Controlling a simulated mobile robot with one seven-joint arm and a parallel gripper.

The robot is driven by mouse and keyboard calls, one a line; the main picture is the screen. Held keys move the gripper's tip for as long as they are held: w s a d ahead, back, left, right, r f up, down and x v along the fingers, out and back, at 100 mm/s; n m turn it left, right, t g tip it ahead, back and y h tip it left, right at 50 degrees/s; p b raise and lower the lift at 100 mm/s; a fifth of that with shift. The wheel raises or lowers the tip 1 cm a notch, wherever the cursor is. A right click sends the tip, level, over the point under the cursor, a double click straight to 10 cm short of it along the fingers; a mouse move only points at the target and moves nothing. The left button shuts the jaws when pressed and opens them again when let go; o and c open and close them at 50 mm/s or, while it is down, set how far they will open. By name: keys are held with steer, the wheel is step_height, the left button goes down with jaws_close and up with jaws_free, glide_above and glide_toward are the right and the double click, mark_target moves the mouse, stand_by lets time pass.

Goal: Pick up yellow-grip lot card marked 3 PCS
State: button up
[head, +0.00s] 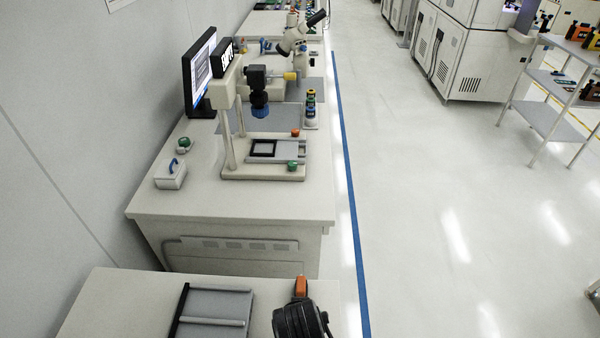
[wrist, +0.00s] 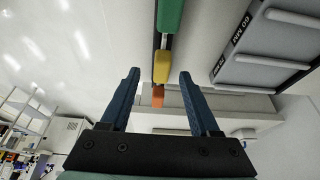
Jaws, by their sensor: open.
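In the wrist view a yellow grip (wrist: 162,66) stands between a green grip (wrist: 170,16) and an orange grip (wrist: 158,95), all in one line. My gripper (wrist: 158,75) is open and empty. Its two dark blue fingers reach out on either side of the yellow grip, with gaps on both sides; I cannot tell the depth. No 3 PCS marking is readable. In the head view an orange grip (head: 301,287) shows on the near bench, just beyond a black part of my arm. The yellow and green grips are hidden there.
The near bench (head: 120,305) holds a grey tray-like rack (head: 215,312), left of my arm. The wrist view shows a grey rack (wrist: 262,50) lettered 60 MM to the right. A bonder bench (head: 230,208) stands beyond. The floor (head: 430,200) to the right is clear.

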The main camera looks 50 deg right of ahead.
steer(key=shift+x, duration=1.65)
steer(key=shift+w, duration=0.1)
steer(key=shift+c, duration=0.3)
jaws_close()
